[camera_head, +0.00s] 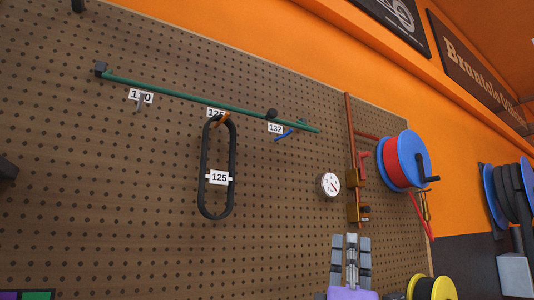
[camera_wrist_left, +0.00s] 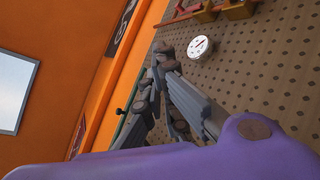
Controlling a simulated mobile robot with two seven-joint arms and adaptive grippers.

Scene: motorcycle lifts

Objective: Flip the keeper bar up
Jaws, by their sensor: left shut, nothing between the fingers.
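The keeper bar (camera_head: 190,95) is a long thin green bar lying across the pegboard, sloping down to the right in the head view. A dark block sits at its left end, and a dark knob is near its right end. A black belt loop (camera_head: 203,150) with a 125 tag hangs from an orange hook below the bar. My left gripper (camera_head: 351,240) is shut and empty, below and right of the bar's right end, apart from it. In the left wrist view my left gripper (camera_wrist_left: 160,60) points at the board, with part of the green bar (camera_wrist_left: 135,95) behind it. My right gripper is out of view.
A round white gauge (camera_head: 329,185), red pipes (camera_head: 352,130) and a blue-and-red reel (camera_head: 402,160) are on the board's right side. Labels 110 (camera_head: 141,96) and 132 (camera_head: 275,128) mark other hooks. A yellow reel (camera_head: 443,289) is at the lower right. Lower middle board is bare.

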